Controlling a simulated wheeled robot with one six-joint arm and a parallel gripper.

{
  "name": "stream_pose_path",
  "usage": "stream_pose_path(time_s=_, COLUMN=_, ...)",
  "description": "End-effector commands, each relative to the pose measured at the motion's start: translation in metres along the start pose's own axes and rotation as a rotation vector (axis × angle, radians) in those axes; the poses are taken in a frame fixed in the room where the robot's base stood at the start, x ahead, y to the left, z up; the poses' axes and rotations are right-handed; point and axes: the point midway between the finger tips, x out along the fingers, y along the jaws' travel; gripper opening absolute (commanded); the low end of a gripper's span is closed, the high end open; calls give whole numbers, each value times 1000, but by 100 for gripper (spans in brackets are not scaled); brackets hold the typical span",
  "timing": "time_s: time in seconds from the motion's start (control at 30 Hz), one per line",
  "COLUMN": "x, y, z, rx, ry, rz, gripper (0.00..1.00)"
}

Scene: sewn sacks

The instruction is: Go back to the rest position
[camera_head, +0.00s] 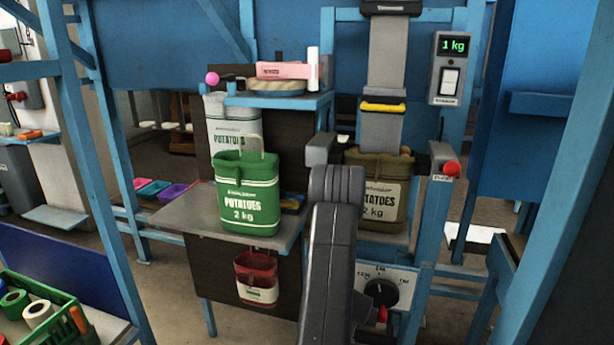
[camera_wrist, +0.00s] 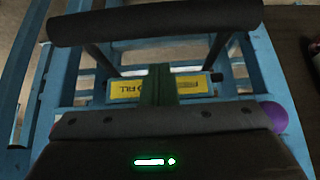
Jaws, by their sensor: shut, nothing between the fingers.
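My arm (camera_head: 332,255) rises in the middle of the head view, in front of the filling station. My gripper (camera_wrist: 159,80) shows in the wrist view as a narrow dark green pair of fingers, shut with nothing between them. It points toward a yellow label reading FILL (camera_wrist: 185,86) on a blue frame, below a dark padded bar (camera_wrist: 155,22). Whether it touches anything cannot be told. In the head view the gripper itself is hard to make out, hidden by my arm.
A green potato sack (camera_head: 247,195) stands on a grey shelf (camera_head: 185,215). A brown sack (camera_head: 380,190) sits beneath the chute (camera_head: 385,75), partly behind my arm. A red sack (camera_head: 256,275) hangs below the shelf. A display (camera_head: 452,46) reads 1 kg. Blue posts flank the station.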

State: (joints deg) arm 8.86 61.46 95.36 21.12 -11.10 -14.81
Motion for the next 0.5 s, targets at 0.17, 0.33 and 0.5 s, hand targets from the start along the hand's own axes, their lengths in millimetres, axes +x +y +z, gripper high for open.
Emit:
stream_pose_path(time_s=0.17, x=-10, y=0, z=-5, rx=0, ry=0, rz=0, gripper=0)
stream_pose_path(time_s=0.33, x=-10, y=0, z=-6, rx=0, ry=-1, rz=0, gripper=0)
stream_pose_path(time_s=0.5, x=-10, y=0, z=-5, rx=0, ry=0, rz=0, gripper=0)
